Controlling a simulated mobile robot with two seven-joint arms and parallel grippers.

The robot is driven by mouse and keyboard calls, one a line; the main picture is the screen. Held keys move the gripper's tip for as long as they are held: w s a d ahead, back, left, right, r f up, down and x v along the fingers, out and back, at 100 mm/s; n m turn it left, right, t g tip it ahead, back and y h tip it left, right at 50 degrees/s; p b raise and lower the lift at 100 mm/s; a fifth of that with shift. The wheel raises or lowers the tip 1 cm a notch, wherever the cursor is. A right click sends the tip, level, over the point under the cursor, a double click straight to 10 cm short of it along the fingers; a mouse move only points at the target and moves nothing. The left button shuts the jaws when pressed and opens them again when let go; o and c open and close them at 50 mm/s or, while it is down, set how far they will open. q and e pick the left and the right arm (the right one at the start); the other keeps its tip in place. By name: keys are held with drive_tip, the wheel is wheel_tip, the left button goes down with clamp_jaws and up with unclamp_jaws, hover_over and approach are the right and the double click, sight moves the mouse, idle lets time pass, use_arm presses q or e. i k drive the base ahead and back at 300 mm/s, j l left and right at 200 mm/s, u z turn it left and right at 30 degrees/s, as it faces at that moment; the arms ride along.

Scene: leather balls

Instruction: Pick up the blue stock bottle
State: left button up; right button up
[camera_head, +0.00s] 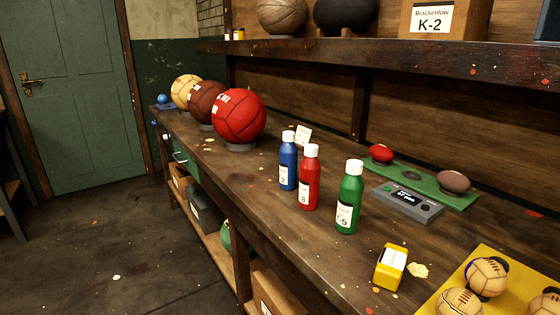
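A blue bottle (287,166) with a white cap and a white label stands upright on the wooden workbench (262,214). It is the leftmost and farthest of a row of bottles. A red bottle (309,182) stands just right of it, and a green bottle (349,202) stands further right and nearer. Both also have white caps and labels. The blue bottle's right edge is very close to the red bottle in the picture; I cannot tell if they touch. Neither of my grippers shows in the head view.
A large red ball (239,117) on a stand is left of the bottles, with brown and tan balls behind. A grey device (408,201), a yellow box (391,267) and a yellow mat (473,271) are on the right. A shelf (400,54) overhangs the bench's back. Floor at left is clear.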

sight(288, 152)
drive_tip(key=i+j+z, duration=0.1)
drive_tip(key=i+j, duration=0.3)
drive_tip(key=j, duration=0.25)
drive_tip(key=i+j+z, duration=0.15)
drive_tip(key=i+j, duration=0.25)
drive_tip(key=j, duration=0.25)
drive_tip(key=z, duration=0.05)
